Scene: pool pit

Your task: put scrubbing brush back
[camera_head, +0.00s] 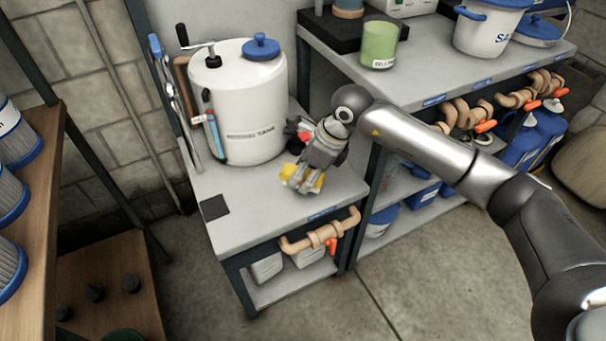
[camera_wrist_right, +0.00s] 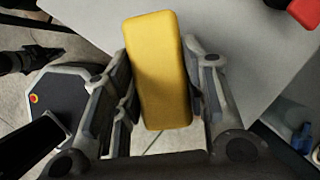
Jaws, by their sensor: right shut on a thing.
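My right gripper (camera_head: 304,178) is shut on a yellow block-shaped thing, which I take to be the scrubbing brush (camera_head: 318,182). It is over the front right part of the grey bench top (camera_head: 250,215). In the right wrist view the brush (camera_wrist_right: 160,70) sits lengthwise between the two fingers of the gripper (camera_wrist_right: 165,85). Only its smooth yellow body shows there; no bristles are visible. I cannot tell whether it touches the bench. A dark square pad (camera_head: 214,207) lies bare at the bench's front left. My left gripper is not in view.
A white tank (camera_head: 247,110) with a blue cap stands at the back of the bench. A red thing (camera_head: 303,135) is beside it, close to my right wrist. A taller shelf with a green container (camera_head: 379,45) stands to the right. Tan pipes (camera_head: 320,232) stick out below the bench front.

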